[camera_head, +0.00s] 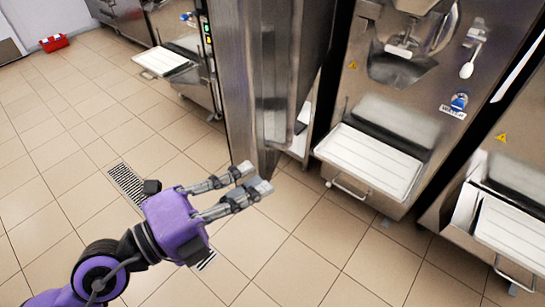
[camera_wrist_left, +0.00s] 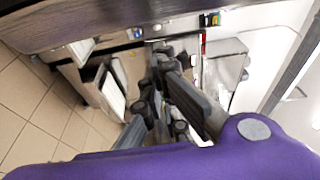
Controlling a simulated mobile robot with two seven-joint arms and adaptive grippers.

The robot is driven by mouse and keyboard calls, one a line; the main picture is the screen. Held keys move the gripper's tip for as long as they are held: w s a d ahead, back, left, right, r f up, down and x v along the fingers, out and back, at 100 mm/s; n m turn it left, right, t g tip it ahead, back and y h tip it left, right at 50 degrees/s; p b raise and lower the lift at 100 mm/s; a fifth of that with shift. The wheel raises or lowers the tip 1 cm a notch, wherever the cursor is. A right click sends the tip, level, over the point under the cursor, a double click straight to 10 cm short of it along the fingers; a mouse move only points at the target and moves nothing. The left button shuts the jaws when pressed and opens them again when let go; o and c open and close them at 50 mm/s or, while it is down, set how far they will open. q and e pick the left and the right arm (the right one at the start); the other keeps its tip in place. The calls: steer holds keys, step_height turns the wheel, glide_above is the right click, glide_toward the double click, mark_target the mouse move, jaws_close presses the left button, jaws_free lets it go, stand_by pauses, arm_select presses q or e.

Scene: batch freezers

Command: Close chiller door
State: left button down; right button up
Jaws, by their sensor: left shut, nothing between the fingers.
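A tall stainless-steel panel, which looks like the chiller door (camera_head: 262,70), stands upright between the machines in the head view. It sticks out into the aisle, and its lower edge is near my left fingertips. My left gripper (camera_head: 254,179), purple with grey fingers, reaches in from the lower left. Its fingers are shut with nothing between them. I cannot tell whether the tips touch the panel. In the left wrist view the fingers (camera_wrist_left: 165,95) point away past the purple wrist, towards metal machines. My right gripper is not in view.
A batch freezer (camera_head: 400,110) with a white tray (camera_head: 368,158) stands right of the panel, with another machine (camera_head: 510,210) at the far right. Another white shelf (camera_head: 161,61) juts out behind. A red box (camera_head: 53,42) lies far left. The tiled floor (camera_head: 70,150) at left is clear.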

mark_target(255, 153)
arm_select(q)
steer(key=p+x, duration=0.1)
steer(key=x, duration=0.9)
steer(key=a, duration=0.1)
steer(key=w+a, duration=0.2)
steer(key=shift+a, duration=0.4)
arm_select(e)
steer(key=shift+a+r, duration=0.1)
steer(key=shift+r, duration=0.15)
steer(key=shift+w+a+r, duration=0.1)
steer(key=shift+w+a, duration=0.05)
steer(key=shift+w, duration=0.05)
arm_select(q)
steer(key=shift+w+a+m+b, duration=0.15)
steer(key=shift+a+m+b, duration=0.25)
steer(key=shift+a, duration=0.3)
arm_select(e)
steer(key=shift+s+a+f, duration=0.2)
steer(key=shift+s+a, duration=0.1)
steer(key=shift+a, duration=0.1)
